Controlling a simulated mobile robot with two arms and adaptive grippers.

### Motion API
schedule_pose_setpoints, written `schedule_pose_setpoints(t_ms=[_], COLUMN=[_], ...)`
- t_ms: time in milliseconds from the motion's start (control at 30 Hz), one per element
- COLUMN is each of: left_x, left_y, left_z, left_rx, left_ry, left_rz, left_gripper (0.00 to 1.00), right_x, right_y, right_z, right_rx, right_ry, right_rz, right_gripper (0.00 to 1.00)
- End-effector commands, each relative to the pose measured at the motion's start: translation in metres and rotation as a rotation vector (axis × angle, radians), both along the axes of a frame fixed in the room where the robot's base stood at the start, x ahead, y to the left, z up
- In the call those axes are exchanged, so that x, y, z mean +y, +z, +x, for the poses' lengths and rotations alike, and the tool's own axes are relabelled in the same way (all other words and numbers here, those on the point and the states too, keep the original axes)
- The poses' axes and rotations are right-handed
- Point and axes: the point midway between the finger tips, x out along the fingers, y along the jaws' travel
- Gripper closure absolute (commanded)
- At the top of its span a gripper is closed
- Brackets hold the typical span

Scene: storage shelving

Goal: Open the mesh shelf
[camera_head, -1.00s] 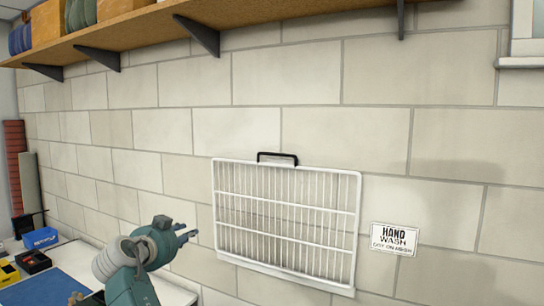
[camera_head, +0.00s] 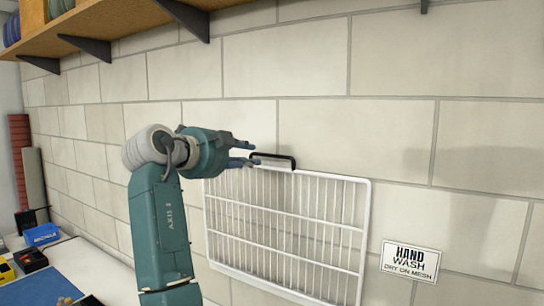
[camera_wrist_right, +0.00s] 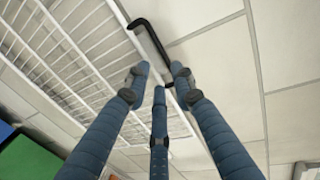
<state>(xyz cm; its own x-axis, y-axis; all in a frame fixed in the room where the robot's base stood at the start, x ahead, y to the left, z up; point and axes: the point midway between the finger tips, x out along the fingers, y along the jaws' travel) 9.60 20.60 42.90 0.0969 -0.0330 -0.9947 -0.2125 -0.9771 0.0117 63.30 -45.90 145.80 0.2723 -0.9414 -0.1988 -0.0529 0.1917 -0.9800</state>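The white wire mesh shelf (camera_head: 290,232) is upright, folded flat against the block wall. Its black handle (camera_head: 272,160) is at the top edge, and it also shows in the right wrist view (camera_wrist_right: 150,42). My right gripper (camera_head: 243,153) is at the left end of the handle, its fingers pointing right. In the right wrist view its three blue fingers (camera_wrist_right: 160,72) are spread and empty, with the handle just beyond the tips. I cannot tell whether they touch it. What looks like fingertips of my left gripper (camera_head: 66,300) just shows at the bottom left edge.
A wooden wall shelf (camera_head: 110,22) on dark brackets hangs above. A hand wash sign (camera_head: 410,261) is on the wall right of the mesh. A bench with a blue mat (camera_head: 42,287) and small bins (camera_head: 42,235) stands at the lower left.

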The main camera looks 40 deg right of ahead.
Motion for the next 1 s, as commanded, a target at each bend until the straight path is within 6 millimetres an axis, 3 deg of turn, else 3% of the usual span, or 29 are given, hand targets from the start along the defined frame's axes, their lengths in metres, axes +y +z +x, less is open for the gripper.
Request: schedule_pose_setpoints(t_ms=[200,300,500,700,933,1000], left_x=[0.04,0.05,0.036,0.016,0.024,0.027], left_y=[0.02,0.029,0.04,0.043,0.042,0.042], left_z=[-0.005,-0.007,-0.008,-0.006,-0.005,-0.005], left_rx=[0.007,0.012,0.012,0.008,0.006,0.007], left_ry=[0.0,0.001,0.004,-0.001,-0.005,-0.004], left_rz=[0.046,0.057,0.042,0.019,0.028,0.031], left_gripper=[0.6,0.6,0.6,0.6,0.6,0.6], right_x=[-0.038,-0.056,-0.083,-0.093,-0.093,-0.093], right_y=[-0.004,-0.008,-0.015,-0.019,-0.02,-0.02], right_z=[0.01,0.015,0.024,0.027,0.027,0.027], right_rx=[0.005,0.006,0.005,0.004,0.003,0.003], right_ry=[-0.003,-0.003,-0.001,0.001,0.001,0.001], right_rz=[0.0,-0.001,-0.001,-0.001,-0.001,-0.001], right_gripper=[0.76,0.76,0.76,0.76,0.76,0.88])
